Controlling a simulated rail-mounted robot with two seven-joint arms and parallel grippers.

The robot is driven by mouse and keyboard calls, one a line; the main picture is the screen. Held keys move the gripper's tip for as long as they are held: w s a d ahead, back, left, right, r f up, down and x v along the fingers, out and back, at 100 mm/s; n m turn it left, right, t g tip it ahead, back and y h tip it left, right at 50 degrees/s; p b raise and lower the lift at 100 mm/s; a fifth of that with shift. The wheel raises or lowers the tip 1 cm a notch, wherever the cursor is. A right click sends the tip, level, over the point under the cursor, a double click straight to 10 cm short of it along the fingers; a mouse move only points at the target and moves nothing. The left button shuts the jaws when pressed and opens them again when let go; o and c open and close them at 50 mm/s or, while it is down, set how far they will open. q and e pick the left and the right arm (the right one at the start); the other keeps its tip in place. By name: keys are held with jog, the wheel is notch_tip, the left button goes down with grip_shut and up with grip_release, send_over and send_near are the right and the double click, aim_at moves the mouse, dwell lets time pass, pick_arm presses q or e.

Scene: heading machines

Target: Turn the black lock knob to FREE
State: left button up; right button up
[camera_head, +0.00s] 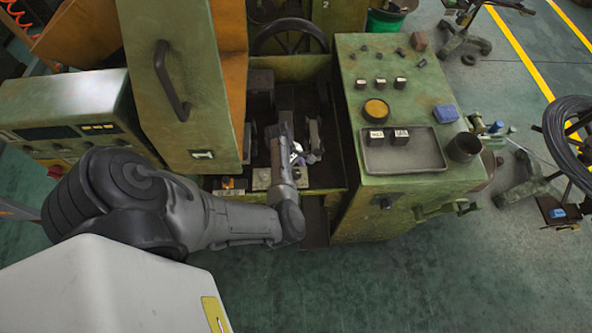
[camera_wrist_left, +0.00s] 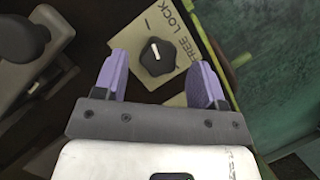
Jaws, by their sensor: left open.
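The black lock knob (camera_wrist_left: 157,57) sits on a beige plate (camera_wrist_left: 125,40) lettered FREE and LOCK, in the left wrist view. A short white mark on the knob points roughly to the top of that picture, towards a dark dash on the plate. My left gripper (camera_wrist_left: 158,82) is open, its purple fingers on either side of the knob, with visible gaps between fingers and knob. In the head view my left gripper (camera_head: 297,153) is inside the machine's recess and partly hidden by my arm. I cannot make out the knob there. My right gripper is not in view.
A green cabinet (camera_head: 365,205) with buttons and a grey tray (camera_head: 425,150) stands right of the recess. A tall green door (camera_head: 165,60) with a dark handle (camera_head: 168,80) stands left. In the wrist view a dark grey mechanism (camera_wrist_left: 25,50) lies left of the gripper.

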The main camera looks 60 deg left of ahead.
pick_arm(q)
jog(key=shift+x, duration=1.35)
jog(key=c, duration=0.9)
